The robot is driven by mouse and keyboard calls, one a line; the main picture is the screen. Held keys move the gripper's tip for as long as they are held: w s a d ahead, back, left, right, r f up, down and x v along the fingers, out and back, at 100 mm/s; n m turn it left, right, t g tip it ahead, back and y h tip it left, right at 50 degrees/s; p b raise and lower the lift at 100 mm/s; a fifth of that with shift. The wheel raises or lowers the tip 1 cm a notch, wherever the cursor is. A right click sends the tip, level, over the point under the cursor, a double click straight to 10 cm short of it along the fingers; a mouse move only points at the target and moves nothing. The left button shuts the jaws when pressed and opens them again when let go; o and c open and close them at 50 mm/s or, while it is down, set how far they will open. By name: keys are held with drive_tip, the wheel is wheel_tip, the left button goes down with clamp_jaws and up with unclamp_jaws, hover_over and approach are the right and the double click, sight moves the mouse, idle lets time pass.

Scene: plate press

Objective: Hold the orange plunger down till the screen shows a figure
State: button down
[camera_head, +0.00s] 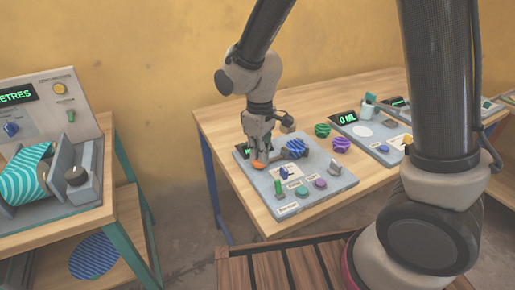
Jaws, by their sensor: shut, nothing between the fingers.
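The orange plunger (259,165) is a small orange piece on the grey press panel (331,190), near the panel's left side. My gripper (259,157) points down right over it, with its fingers shut and empty. The fingertips look to be at the plunger's top, but I cannot tell whether they touch it or how far down it is. A dark screen (248,152) with a trace of green is behind my fingers. They cover most of it, so I cannot read it.
The panel also carries a striped blue disc (295,147), several coloured buttons and a green lever (278,185). Green and purple striped bowls stand behind it. To the right is a scale (366,131) reading "0 ML". A separate bench (125,215) stands at left, with a floor gap between.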

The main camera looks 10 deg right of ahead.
idle(0.8)
drive_tip(key=shift+r, duration=2.5)
drive_tip(key=s+d+r+m+t, duration=0.1)
drive_tip(key=s+d+r+m, duration=0.2)
drive_tip(key=s+d+r, duration=0.2)
drive_tip(key=s+d+r+m+t, duration=0.2)
drive_tip(key=s+d+r, duration=0.3)
drive_tip(key=d, duration=0.7)
drive_tip(key=s+d+r+m+t, duration=0.1)
drive_tip(key=s+d+r+m, duration=0.3)
drive_tip(key=d, duration=0.5)
drive_tip(key=shift+s+d+r+m, duration=0.15)
drive_tip(key=shift+s+r+m, duration=0.15)
drive_tip(key=shift+s+r, duration=0.5)
